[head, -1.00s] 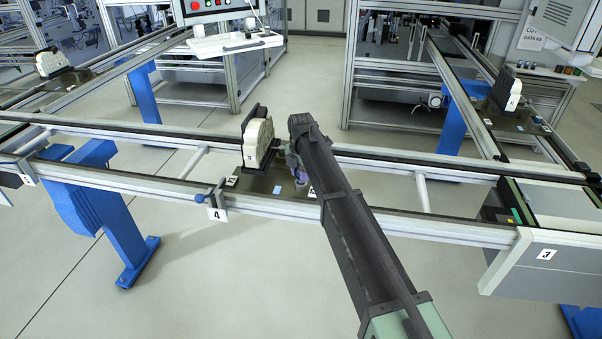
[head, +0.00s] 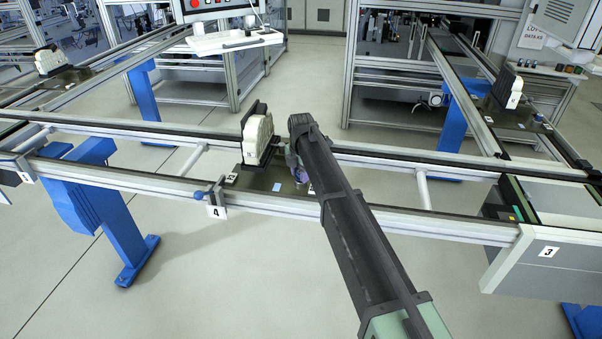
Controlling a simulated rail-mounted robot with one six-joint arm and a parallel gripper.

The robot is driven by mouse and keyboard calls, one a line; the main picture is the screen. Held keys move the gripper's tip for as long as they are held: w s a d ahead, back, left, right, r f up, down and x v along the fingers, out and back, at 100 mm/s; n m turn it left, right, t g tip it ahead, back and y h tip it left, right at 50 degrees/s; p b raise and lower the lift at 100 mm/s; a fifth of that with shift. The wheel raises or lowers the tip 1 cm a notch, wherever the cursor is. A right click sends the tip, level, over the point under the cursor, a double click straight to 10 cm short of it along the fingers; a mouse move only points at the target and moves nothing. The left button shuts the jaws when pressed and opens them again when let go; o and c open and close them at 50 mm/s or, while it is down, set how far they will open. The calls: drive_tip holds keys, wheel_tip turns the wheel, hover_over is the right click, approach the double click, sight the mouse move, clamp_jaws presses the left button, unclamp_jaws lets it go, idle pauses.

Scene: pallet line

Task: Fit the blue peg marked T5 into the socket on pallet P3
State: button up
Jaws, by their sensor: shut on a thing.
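A dark pallet plate (head: 258,180) rests on the near rail line at the middle, left of my arm. A cream block with a dark back plate (head: 258,138) stands upright on it. My gripper (head: 300,174) is low over the right part of this plate, mostly hidden behind my own dark arm link. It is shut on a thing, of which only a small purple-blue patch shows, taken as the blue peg. The T5 mark, the socket and the peg's lower end are hidden. The small tag on the pallet is too small to read, so I cannot confirm P3.
Another pallet with a cream block (head: 515,94) stands at the right, and one (head: 48,62) at the far left. A control panel (head: 215,8) stands behind. The floor is clear.

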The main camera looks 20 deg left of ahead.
drive_tip(key=o, duration=1.4)
drive_tip(key=shift+r, duration=0.15)
wheel_tip(320, 180, up, 7)
drive_tip(key=p, duration=0.7)
